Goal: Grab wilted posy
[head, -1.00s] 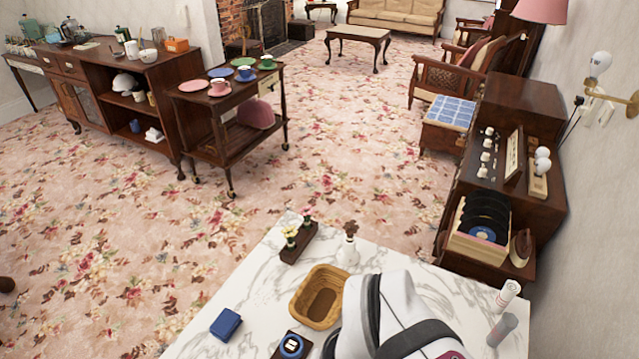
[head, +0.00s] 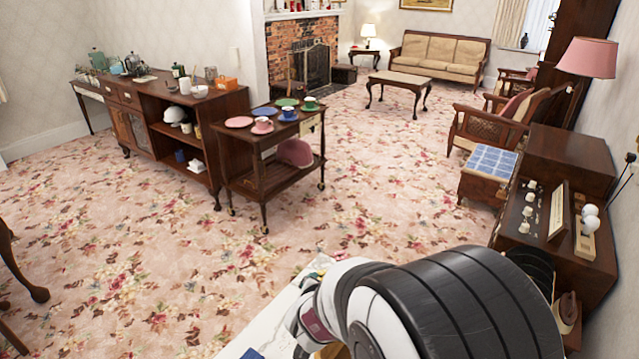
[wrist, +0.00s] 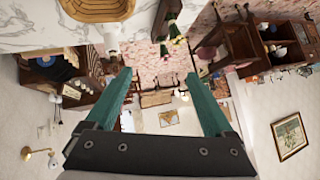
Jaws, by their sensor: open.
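In the wrist view, which is turned over, my gripper (wrist: 167,92) is open, with two green fingers apart and nothing between them. A brown, drooping posy (wrist: 113,57) shows just beyond the left finger, on a small white vase (wrist: 110,36) at the marble table's edge. The posy is small and partly blurred there. In the head view my arm hides the posy, the vase and most of the tabletop.
A wicker basket (wrist: 98,10) sits close to the vase on the marble table (wrist: 40,30). In the head view, a trolley (head: 268,175) with plates and cups stands on the carpet, left of centre. A record cabinet (head: 540,240) stands at right.

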